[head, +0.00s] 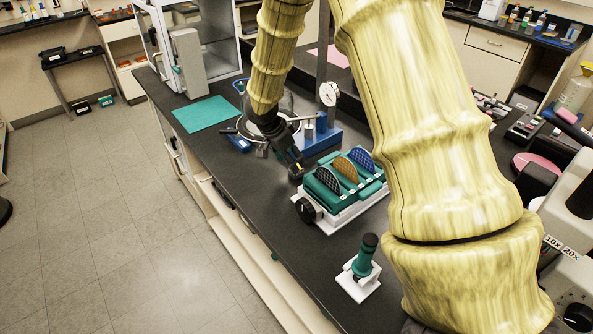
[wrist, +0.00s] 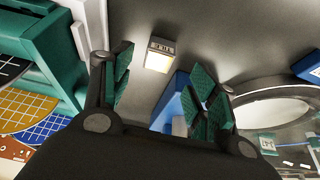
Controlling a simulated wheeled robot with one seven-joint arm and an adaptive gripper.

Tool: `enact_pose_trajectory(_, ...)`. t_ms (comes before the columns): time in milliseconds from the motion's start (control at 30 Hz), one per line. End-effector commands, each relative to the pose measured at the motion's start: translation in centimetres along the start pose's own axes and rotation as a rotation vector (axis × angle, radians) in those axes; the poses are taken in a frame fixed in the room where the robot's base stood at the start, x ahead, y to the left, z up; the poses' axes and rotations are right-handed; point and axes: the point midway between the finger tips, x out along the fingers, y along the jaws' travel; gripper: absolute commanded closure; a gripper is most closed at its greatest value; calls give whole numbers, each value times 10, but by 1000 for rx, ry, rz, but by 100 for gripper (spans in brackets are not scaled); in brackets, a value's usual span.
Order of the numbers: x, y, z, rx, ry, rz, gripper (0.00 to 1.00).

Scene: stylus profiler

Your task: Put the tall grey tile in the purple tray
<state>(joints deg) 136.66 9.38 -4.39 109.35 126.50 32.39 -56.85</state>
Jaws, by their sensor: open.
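My gripper (head: 296,166) is open and reaches down over the dark bench, just left of the green wafer rack in the head view. In the wrist view its green-padded fingers (wrist: 162,88) stand apart. A small upright block with a pale grey face (wrist: 160,54) stands on the bench beyond the gap between them, apart from both pads. It looks like the tall grey tile, but its colour is hard to judge. In the head view it is not clear, being small and close to the fingers. I cannot make out a purple tray in either view.
The green rack (head: 322,197) with several round wafers stands close to the gripper. A dial gauge stand with a blue base (head: 322,141) is behind. A teal mat (head: 205,114) lies to the left. A green-handled tool (head: 363,262) stands on a white base in front.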

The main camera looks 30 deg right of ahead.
Motion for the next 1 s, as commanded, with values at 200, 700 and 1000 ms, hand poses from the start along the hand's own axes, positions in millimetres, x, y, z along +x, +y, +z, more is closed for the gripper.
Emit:
enact_pose_trajectory(200, 19, 3, -1, -3, 3, 3, 41)
enact_pose_trajectory(700, 48, 3, 0, 0, 0, 1, 41)
enact_pose_trajectory(1000, 48, 3, 0, -1, 0, 0, 70)
